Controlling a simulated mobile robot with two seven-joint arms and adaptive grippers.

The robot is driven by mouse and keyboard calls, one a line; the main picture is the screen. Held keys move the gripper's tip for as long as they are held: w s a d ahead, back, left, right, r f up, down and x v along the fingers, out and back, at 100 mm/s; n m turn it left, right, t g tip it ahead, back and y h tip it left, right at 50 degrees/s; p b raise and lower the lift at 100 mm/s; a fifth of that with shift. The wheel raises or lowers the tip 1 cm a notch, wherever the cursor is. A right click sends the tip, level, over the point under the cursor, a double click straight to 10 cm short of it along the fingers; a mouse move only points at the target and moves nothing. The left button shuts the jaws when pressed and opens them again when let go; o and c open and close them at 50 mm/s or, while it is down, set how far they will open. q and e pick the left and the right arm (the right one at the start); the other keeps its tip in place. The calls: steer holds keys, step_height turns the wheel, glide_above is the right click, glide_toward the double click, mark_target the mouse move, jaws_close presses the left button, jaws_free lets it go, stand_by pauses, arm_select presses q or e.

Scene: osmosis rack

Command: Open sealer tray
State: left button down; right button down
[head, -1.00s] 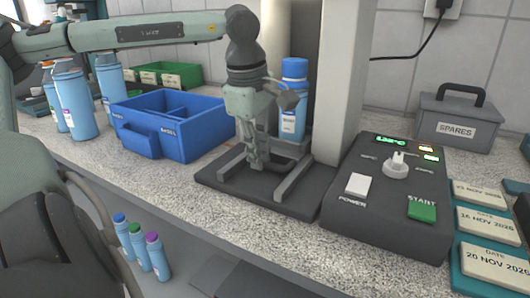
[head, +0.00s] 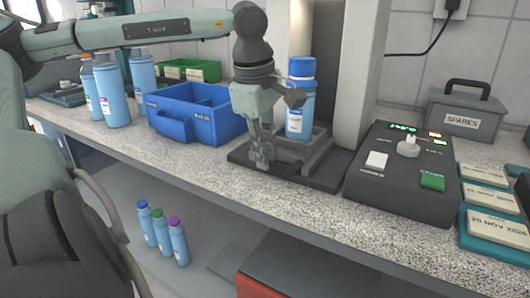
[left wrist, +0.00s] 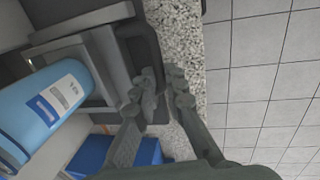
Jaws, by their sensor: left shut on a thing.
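The sealer tray (head: 310,151) is a grey tray on a dark base between the light columns. A blue bottle (head: 300,102) with a blue cap stands upright on it. My left gripper (head: 262,160) is at the tray's front, near the front of the base. In the left wrist view my left gripper's fingers (left wrist: 163,92) are closed at the tray's dark loop handle (left wrist: 146,50). The bottle also shows in the left wrist view (left wrist: 48,105). The gripper hides part of the tray front in the head view. My right gripper is not in view.
A control box (head: 400,190) with a green START button stands right of the base. A blue bin (head: 198,118) stands to the left. Date plates (head: 492,200) lie at the right. Small bottles (head: 162,235) stand below the counter. The counter strip in front is clear.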

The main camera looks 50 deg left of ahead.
arm_select(q)
steer(key=shift+s, duration=0.15)
steer(key=c, duration=1.6)
jaws_free()
steer(key=shift+r, duration=0.1)
steer(key=r, duration=0.4)
steer(key=s+r, duration=0.1)
steer(key=r, duration=0.2)
steer(key=s+r, duration=0.1)
steer(key=r, duration=0.3)
steer(key=shift+s+d+r, duration=0.1)
steer(key=shift+d+r, duration=0.25)
steer(key=shift+d, duration=0.05)
